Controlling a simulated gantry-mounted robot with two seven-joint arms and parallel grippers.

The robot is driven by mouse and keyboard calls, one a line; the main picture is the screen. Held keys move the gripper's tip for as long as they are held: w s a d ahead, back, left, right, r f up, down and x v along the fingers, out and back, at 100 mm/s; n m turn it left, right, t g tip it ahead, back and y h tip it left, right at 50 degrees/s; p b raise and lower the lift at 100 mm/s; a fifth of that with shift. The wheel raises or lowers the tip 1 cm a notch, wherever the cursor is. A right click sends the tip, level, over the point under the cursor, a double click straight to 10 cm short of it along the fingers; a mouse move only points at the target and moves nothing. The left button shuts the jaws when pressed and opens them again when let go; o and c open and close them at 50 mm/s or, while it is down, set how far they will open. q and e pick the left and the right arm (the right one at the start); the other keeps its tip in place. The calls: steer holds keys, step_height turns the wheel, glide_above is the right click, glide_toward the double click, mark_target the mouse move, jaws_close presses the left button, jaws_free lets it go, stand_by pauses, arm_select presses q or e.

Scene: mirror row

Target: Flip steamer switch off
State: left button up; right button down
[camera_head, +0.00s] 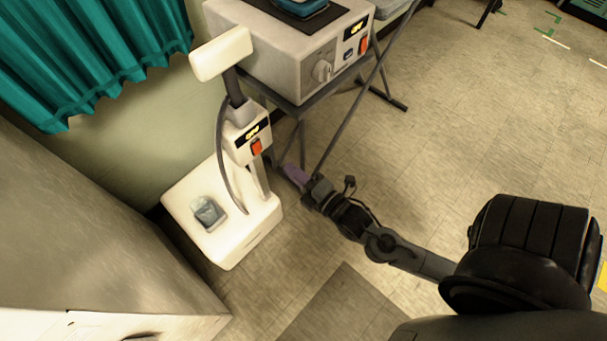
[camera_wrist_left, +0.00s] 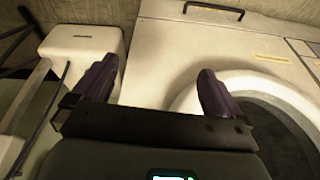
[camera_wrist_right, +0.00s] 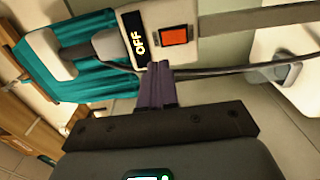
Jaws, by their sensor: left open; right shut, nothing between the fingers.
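The white steamer (camera_head: 222,215) stands on the floor left of centre in the head view, with an upright pole and a pale head on top. Its control box carries an orange-red switch (camera_head: 256,147) under a small lit display. In the right wrist view the switch (camera_wrist_right: 173,36) sits beside the display (camera_wrist_right: 138,43), which reads OFF. My right gripper (camera_head: 290,172) is shut and empty, its purple fingertips a little right of and below the switch in the head view. A gap to the switch shows in the right wrist view. My left gripper (camera_wrist_left: 156,68) is open and empty.
A white box unit (camera_head: 290,55) with its own display and red switch stands on a dark-legged stand behind the steamer. A teal curtain (camera_head: 90,55) hangs at the left. The left wrist view shows a pale machine with a round opening (camera_wrist_left: 285,120).

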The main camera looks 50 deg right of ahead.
steer(key=shift+s+a+r, duration=0.1)
steer(key=shift+s+a, duration=0.05)
steer(key=shift+s, duration=1.45)
steer(key=shift+p, duration=0.3)
steer(key=w+a+r+m+g+y+p, duration=0.1)
steer(key=w+a+r+m+g+p, duration=0.25)
steer(key=r+p, duration=0.2)
steer(key=s+a+f+m+g, duration=0.2)
steer(key=s+f+m+g, duration=0.25)
steer(key=s, duration=0.25)
steer(key=s+a+f+m+g, duration=0.2)
steer(key=s+f+m+g, duration=0.1)
steer(key=s+m+g, duration=0.3)
step_height(320, 180, up, 38)
steer(key=m+p, duration=0.1)
steer(key=p, duration=3.7)
steer(key=shift+d+y, duration=0.15)
steer(key=shift+y, duration=0.25)
steer(key=shift+r, duration=0.1)
